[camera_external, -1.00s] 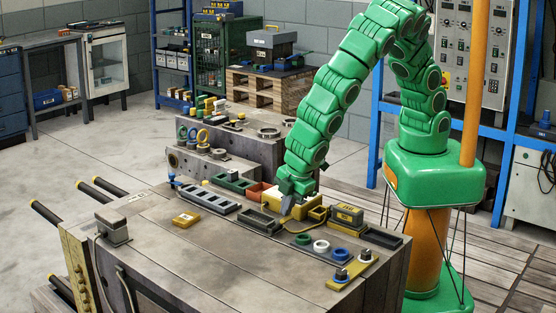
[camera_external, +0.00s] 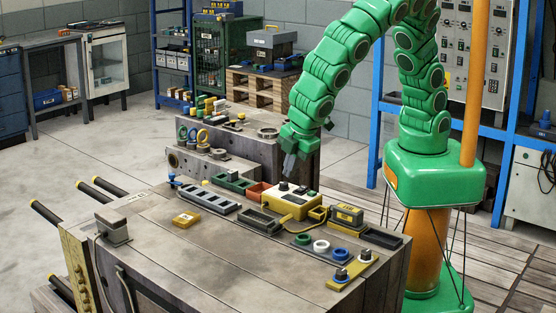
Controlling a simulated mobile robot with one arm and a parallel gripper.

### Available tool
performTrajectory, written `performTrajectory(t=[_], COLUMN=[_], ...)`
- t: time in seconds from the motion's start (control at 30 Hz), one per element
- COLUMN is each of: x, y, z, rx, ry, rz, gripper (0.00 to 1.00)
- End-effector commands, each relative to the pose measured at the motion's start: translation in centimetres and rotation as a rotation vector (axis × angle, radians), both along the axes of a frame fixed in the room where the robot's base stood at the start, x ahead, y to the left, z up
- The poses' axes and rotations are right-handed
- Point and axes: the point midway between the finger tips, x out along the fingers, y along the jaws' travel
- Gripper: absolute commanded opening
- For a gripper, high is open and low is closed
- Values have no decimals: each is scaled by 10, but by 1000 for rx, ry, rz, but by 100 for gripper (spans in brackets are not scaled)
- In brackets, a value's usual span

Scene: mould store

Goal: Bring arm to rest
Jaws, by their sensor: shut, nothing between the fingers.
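My green arm (camera_external: 345,50) arches over from its base at the right. My gripper (camera_external: 287,172), dark grey, points down above the mould block's top (camera_external: 190,255). It is shut and empty, a little above a cream and yellow box (camera_external: 289,203) with a dark knob on its top. A gap seems to show between the fingertips and the box. The fingertips are small and dark in this view.
Trays (camera_external: 210,201), coloured rings (camera_external: 321,246), a yellow block (camera_external: 186,219) and a yellow-grey box (camera_external: 347,215) lie on the block. A second mould block (camera_external: 235,150) stands behind. The block's near top is mostly clear.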

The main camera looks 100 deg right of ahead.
Motion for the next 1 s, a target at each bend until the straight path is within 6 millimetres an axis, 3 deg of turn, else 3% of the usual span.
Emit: performTrajectory(t=[0.67, 0.77, 1.0], x=[-2, -2, -17], y=[-3, -19, -92], z=[8, 17, 53], rx=[0, 5, 35], ry=[3, 8, 51], rz=[-10, -47, -226], gripper=[0, 0, 0])
